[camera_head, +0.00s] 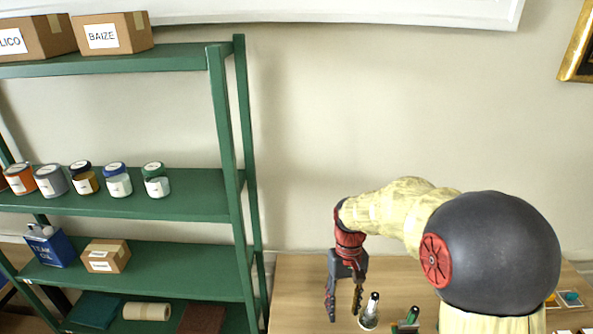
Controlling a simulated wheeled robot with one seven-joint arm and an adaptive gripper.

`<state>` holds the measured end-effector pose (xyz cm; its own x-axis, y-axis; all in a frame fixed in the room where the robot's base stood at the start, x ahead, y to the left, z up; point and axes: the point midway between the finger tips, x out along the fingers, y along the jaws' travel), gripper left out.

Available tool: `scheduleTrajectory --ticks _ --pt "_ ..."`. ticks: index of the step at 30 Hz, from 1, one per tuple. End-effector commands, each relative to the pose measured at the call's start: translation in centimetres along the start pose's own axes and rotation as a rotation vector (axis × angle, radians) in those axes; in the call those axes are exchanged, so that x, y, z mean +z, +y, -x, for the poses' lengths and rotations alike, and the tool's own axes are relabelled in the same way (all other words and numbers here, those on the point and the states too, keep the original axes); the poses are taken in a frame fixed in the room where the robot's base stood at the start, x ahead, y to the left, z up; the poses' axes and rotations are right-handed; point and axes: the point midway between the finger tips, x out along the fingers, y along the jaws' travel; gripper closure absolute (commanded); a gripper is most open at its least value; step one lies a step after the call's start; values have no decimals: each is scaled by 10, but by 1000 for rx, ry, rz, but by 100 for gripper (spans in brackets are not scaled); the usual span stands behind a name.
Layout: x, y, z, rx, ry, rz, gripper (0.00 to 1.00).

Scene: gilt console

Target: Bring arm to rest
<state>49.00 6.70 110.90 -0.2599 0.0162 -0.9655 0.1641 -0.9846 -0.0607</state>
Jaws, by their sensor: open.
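My arm reaches in from the lower right, its pale and dark links bent over a wooden table (295,285). My gripper (343,303) hangs at the end of the arm, fingers pointing down over the table. Its two fingers are apart, and nothing shows between them. A small upright dark-topped object with a pale base (370,312) stands just right of the gripper, apart from it as far as I can tell. My arm hides part of the table to the right.
A green shelf (205,205) stands at the left, with boxes, several jars (118,180) and a blue tin (50,246). A green object (408,322) lies near the table's front. Small coloured items (570,298) sit at the far right.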

Motion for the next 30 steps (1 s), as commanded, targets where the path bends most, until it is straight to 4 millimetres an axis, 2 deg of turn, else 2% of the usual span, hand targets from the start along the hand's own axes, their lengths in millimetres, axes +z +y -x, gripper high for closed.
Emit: scheduleTrajectory --ticks 9,21,26,30 --pt "76 13 28 28 225 -77 60" --pt "168 22 31 57 484 -123 60" --pt "199 24 29 66 580 -136 60" --pt "214 25 39 74 673 -147 60"
